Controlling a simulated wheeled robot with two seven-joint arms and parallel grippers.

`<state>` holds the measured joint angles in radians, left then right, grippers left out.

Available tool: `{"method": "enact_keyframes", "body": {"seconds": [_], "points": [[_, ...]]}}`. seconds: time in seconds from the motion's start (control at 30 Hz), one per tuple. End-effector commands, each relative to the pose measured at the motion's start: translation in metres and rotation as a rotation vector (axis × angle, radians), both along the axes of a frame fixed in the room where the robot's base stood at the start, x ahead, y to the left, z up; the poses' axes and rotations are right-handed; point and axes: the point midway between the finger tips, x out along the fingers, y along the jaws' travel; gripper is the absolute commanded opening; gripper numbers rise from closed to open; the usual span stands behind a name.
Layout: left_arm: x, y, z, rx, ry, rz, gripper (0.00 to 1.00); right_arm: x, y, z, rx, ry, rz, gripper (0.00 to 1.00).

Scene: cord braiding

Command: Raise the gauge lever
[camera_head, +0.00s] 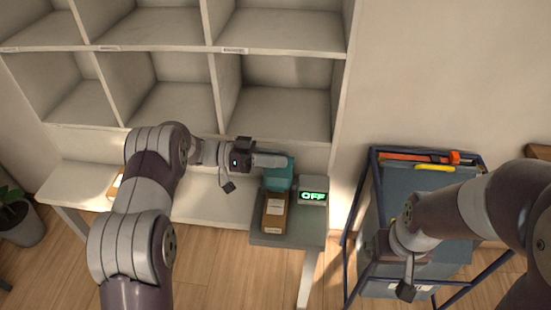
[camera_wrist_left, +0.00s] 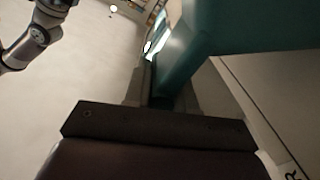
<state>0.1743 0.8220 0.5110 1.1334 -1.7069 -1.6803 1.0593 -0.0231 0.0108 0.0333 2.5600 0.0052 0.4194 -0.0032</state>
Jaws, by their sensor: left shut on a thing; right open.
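A teal block (camera_head: 279,172) stands at the right end of the low bench, behind a brown box. My left gripper (camera_head: 272,160) reaches it from the left and is shut on its upper part. In the left wrist view the teal block (camera_wrist_left: 190,55) fills the space past the gripper body. A grey box with a lit green "OFF" display (camera_head: 313,196) sits just right of it. I cannot make out a separate gauge lever; the gripper may hide it. My right gripper (camera_head: 378,245) is open and empty over the blue bin, its fingers hard to see.
The brown box (camera_head: 275,214) with a white label lies on the grey bench end (camera_head: 290,240). Empty shelf cubbies (camera_head: 275,110) rise behind. The blue bin (camera_head: 415,268) in a dark frame stands at the right, with orange and yellow items on top. A plant pot (camera_head: 22,228) stands far left.

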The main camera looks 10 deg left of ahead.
Motion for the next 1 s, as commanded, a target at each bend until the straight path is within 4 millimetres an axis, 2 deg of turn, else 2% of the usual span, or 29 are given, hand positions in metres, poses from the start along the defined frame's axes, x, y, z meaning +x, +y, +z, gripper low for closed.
{"method": "enact_keyframes", "body": {"seconds": [0.1,0.13,0.2,0.47,0.57,0.9,1.0], "points": [[0.000,0.000,-0.002,0.003,0.003,0.001,0.00,0.000,0.000,0.000,0.000,0.000,0.000,1.00],[0.000,0.000,-0.002,0.003,0.003,0.001,0.31,0.000,0.000,0.000,0.000,0.000,0.000,1.00],[0.000,0.000,-0.002,0.003,0.003,0.001,0.48,0.000,0.000,0.000,0.000,0.000,0.000,1.00],[0.000,0.001,-0.001,0.001,0.001,0.001,0.48,0.000,0.000,0.000,0.000,0.000,0.000,1.00],[0.000,0.010,-0.003,0.001,0.001,0.003,0.48,0.000,0.000,-0.004,0.000,0.000,0.000,1.00],[0.001,0.097,-0.005,0.002,0.001,0.005,0.48,0.000,0.000,-0.023,0.000,0.000,0.000,1.00],[0.001,0.115,-0.004,0.002,0.002,0.002,0.48,0.000,0.000,-0.025,0.000,0.000,0.000,1.00]]}}
